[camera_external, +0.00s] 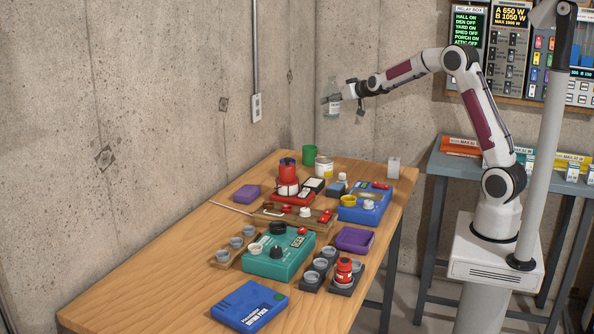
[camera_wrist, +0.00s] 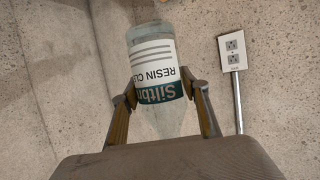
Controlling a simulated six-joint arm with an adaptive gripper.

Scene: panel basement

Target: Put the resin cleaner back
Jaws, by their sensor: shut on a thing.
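The resin cleaner (camera_wrist: 158,75) is a clear bottle with a white and dark green label. In the wrist view its label reads upside down between my fingers. My gripper (camera_wrist: 162,100) is shut on the bottle, with one finger on each side. In the outside view the resin cleaner (camera_external: 332,92) is held high in the air in front of the concrete wall, above the far end of the wooden table. My gripper (camera_external: 334,100) points left there. The bottle touches nothing but my fingers.
The wooden table (camera_external: 140,275) carries a green cup (camera_external: 309,155), a tin (camera_external: 323,167), a red device (camera_external: 288,188), a teal box (camera_external: 275,262), blue boxes and gray cups. A gray-blue bench (camera_external: 435,165) with boxes stands at right. A wall outlet (camera_wrist: 232,50) is beside the bottle.

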